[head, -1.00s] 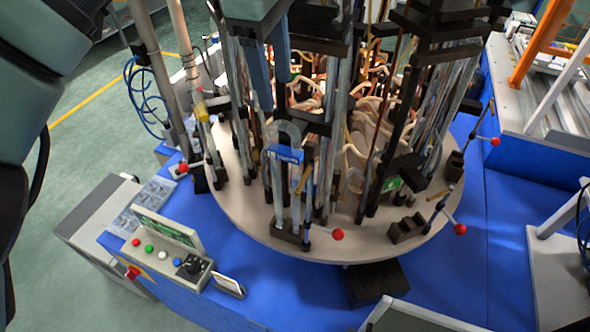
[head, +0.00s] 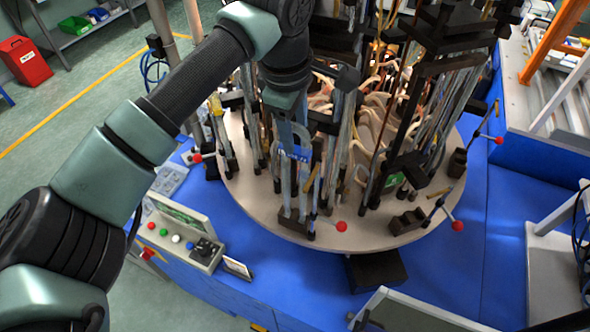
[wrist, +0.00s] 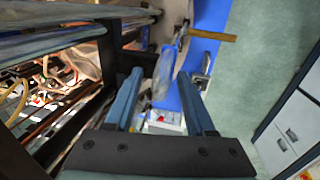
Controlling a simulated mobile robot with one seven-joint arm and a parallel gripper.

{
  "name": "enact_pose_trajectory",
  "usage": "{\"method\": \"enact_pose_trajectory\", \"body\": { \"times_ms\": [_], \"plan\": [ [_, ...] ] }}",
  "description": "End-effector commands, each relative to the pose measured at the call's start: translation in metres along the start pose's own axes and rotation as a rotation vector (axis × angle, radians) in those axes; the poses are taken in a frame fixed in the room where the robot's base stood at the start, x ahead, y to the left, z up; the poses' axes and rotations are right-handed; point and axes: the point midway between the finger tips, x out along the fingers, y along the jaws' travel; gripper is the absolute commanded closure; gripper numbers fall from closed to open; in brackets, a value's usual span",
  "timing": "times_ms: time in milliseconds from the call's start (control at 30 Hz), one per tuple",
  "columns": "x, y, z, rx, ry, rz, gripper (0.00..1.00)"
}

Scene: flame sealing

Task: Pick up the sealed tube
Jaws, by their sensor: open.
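The sealed tube (head: 287,180) is a clear, bent glass tube with a blue label, standing upright in a dark holder at the front rim of the round turntable (head: 250,215). My gripper (head: 291,132) is at the tube's upper part, pointing down, and hides its top in the head view. In the wrist view my gripper (wrist: 160,74) has its two blue-grey fingers apart. The clear tube (wrist: 163,70) and its blue label show between them. I cannot tell whether a finger touches the glass.
Dark upright posts and glass tubes (head: 345,130) crowd the turntable beside and behind my gripper. A red-knobbed lever (head: 341,226) stands just right of the tube's holder. A control box (head: 180,240) sits at the front left.

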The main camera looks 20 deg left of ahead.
Motion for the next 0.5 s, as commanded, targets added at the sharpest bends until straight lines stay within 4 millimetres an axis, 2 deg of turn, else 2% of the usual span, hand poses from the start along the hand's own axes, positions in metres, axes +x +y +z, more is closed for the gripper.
{"method": "enact_pose_trajectory", "body": {
  "times_ms": [133,167,433,500],
  "plan": [
    [0.0004,0.0,-0.0001,0.0,0.0,0.0,0.45],
    [0.0003,0.0,-0.0002,0.0,0.0,0.0,0.48],
    [-0.0001,0.0,-0.0002,-0.001,0.0,0.0,0.97],
    [-0.0001,0.0,-0.0002,-0.001,0.0,0.0,1.0]
  ]
}}
